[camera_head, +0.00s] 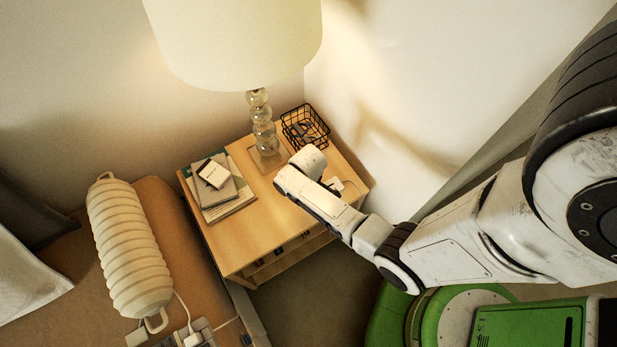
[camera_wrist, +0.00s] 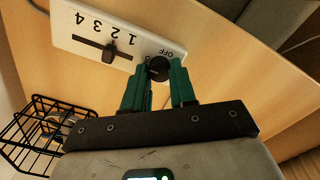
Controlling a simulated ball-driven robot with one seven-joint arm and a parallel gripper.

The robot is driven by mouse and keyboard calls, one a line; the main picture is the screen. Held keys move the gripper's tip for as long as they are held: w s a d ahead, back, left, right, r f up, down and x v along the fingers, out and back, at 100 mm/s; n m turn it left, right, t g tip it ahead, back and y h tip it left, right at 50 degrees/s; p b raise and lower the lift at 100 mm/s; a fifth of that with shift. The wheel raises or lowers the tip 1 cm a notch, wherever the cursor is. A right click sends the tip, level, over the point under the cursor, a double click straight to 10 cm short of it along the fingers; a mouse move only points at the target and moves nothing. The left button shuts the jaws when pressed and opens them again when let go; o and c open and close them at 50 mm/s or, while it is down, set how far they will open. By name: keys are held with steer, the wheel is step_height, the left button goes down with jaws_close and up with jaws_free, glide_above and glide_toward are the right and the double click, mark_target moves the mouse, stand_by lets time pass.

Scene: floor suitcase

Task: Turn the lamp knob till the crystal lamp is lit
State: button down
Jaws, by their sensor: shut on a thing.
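The crystal lamp (camera_head: 263,122) stands on the wooden nightstand, with stacked clear balls under a large cream shade (camera_head: 235,40). The shade looks bright, and warm light falls on the wall around it. In the wrist view, a white control panel (camera_wrist: 78,30) carries the numbers 1 to 4, the word OFF and a black slider (camera_wrist: 110,53). The round black lamp knob (camera_wrist: 158,66) is at the panel's right end, beside OFF. My gripper (camera_wrist: 157,78) has its green fingers closed on either side of the knob. In the head view my arm hides the fingers and knob.
The nightstand (camera_head: 240,240) also bears books (camera_head: 225,203) with a phone (camera_head: 213,174) on top, and a black wire basket (camera_head: 305,127). The basket also shows in the wrist view (camera_wrist: 45,130), left of my gripper. A ribbed cream lantern (camera_head: 130,247) lies on the bed at left.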

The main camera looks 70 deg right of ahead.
steer(key=c, duration=0.9)
jaws_free()
step_height(320, 180, up, 11)
steer(key=p, duration=0.1)
steer(key=shift+f, duration=0.1)
steer(key=s+a+r, duration=0.4)
steer(key=r, duration=0.2)
steer(key=s+a+r+m+t, duration=0.1)
steer(key=s+a+r, duration=0.2)
steer(key=a+r, duration=0.2)
step_height(320, 180, up, 2)
steer(key=shift+s+a+r, duration=0.1)
steer(key=shift+s+a, duration=0.15)
steer(key=shift+s, duration=0.15)
